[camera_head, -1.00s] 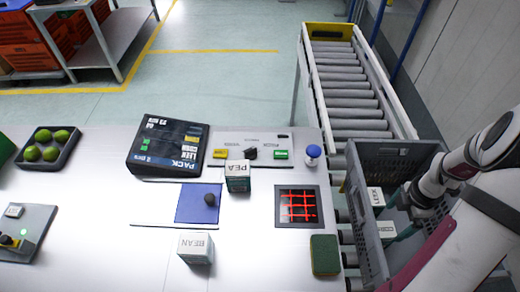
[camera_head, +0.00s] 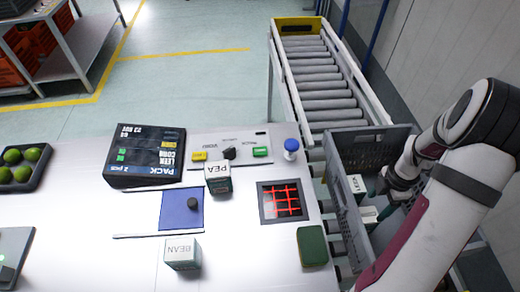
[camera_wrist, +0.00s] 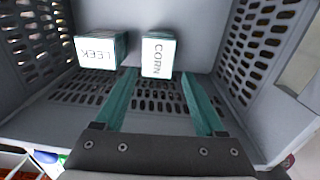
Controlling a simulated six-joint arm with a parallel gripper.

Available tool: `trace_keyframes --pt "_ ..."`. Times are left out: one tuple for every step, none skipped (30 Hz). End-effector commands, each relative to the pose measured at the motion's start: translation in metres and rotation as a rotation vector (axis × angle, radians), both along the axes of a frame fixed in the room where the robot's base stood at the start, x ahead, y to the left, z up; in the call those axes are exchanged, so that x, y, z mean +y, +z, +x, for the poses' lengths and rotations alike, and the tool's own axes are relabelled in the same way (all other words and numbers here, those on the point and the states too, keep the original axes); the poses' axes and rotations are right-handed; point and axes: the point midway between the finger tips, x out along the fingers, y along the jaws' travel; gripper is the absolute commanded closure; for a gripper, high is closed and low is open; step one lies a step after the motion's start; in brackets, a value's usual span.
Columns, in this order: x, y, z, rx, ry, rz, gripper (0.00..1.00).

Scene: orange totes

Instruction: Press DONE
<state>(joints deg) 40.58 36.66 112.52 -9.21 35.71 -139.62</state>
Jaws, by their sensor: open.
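No DONE lettering is readable on any button. A small panel (camera_head: 217,139) at the back of the bench has a yellow button (camera_head: 199,156), a black knob (camera_head: 229,153) and a green button (camera_head: 261,152); their labels are too small to read. A blue-topped round button (camera_head: 291,145) stands right of it. My gripper (camera_wrist: 158,78) is open inside the grey crate (camera_head: 354,137), well right of these buttons. Its fingers point towards the CORN box (camera_wrist: 158,55), which sits just beyond the tips, apart from them. The LEEK box (camera_wrist: 98,52) lies left of it.
A screen (camera_head: 148,157) lists PACK items including LEEK and CORN. PEA (camera_head: 218,178) and BEAN (camera_head: 182,253) boxes, a blue pad (camera_head: 175,210), a red-lit grid (camera_head: 270,209) and a green block (camera_head: 312,246) occupy the bench. The crate walls surround my gripper; rollers (camera_head: 320,94) extend behind.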

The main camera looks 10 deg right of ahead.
Motion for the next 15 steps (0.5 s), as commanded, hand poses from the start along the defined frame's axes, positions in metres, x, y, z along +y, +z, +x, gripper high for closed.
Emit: trace_keyframes --pt "0.0 0.0 0.0 0.0 0.0 0.0 0.39" --pt "0.0 0.0 0.0 0.0 0.0 0.0 0.45" --pt "0.0 0.0 0.0 0.0 0.0 0.0 0.52" --pt "0.0 0.0 0.0 0.0 0.0 0.0 0.57" --pt "0.0 0.0 0.0 0.0 0.0 0.0 0.63" --pt "0.0 0.0 0.0 0.0 0.0 0.0 0.7" --pt "0.0 0.0 0.0 0.0 0.0 0.0 0.75" --pt "0.0 0.0 0.0 0.0 0.0 0.0 0.81" --pt "0.0 0.0 0.0 0.0 0.0 0.0 0.88" --pt "0.0 0.0 0.0 0.0 0.0 0.0 0.93" --pt "0.0 0.0 0.0 0.0 0.0 0.0 0.99" --pt "0.0 0.0 0.0 0.0 0.0 0.0 1.0" --pt "0.0 0.0 0.0 0.0 0.0 0.0 1.0" --pt "0.0 0.0 0.0 0.0 0.0 0.0 1.0" --pt "0.0 0.0 0.0 0.0 0.0 0.0 1.0"
